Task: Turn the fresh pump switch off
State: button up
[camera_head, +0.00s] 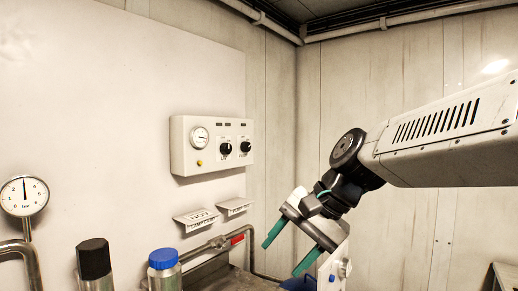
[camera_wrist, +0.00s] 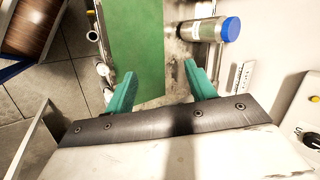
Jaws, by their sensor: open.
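A white control box (camera_head: 178,147) is mounted on the wall panel, with a round gauge and a yellow button. It carries two black rotary switches, a left one (camera_head: 225,149) and a right one (camera_head: 245,147). Their labels are too small to read, so I cannot tell which is the fresh pump switch. My gripper (camera_head: 290,248) is open and empty, to the right of and below the box in the head view, its green fingers pointing down. In the wrist view, my gripper (camera_wrist: 160,75) is apart from the box, and a dark knob (camera_wrist: 311,139) shows at the right edge.
A pressure gauge (camera_head: 24,196), a black-capped cylinder (camera_head: 94,260) and a blue-capped bottle (camera_head: 164,261) stand low at the left. Two label plates and a pipe with a red handle (camera_head: 237,239) lie below the box. The space before the box looks clear.

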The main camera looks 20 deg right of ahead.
jog(key=w+r+m+t+y, duration=0.2)
jog(key=w+r+m, duration=0.1)
jog(key=w, duration=0.4)
jog(key=w+r+m+t+y, duration=0.1)
jog(key=w+r+m, duration=0.25)
jog(key=w, duration=0.35)
jog(key=m+t+y, duration=0.1)
jog(key=m+t, duration=0.7)
jog(key=m, duration=0.6)
send_near(248, 147)
jog(key=x, duration=0.7)
jog(key=shift+w+a, duration=0.15)
jog(key=shift+w, duration=0.2)
jog(key=shift+w+a, duration=0.15)
jog(key=shift+w, duration=0.1)
jog(key=c, duration=1)
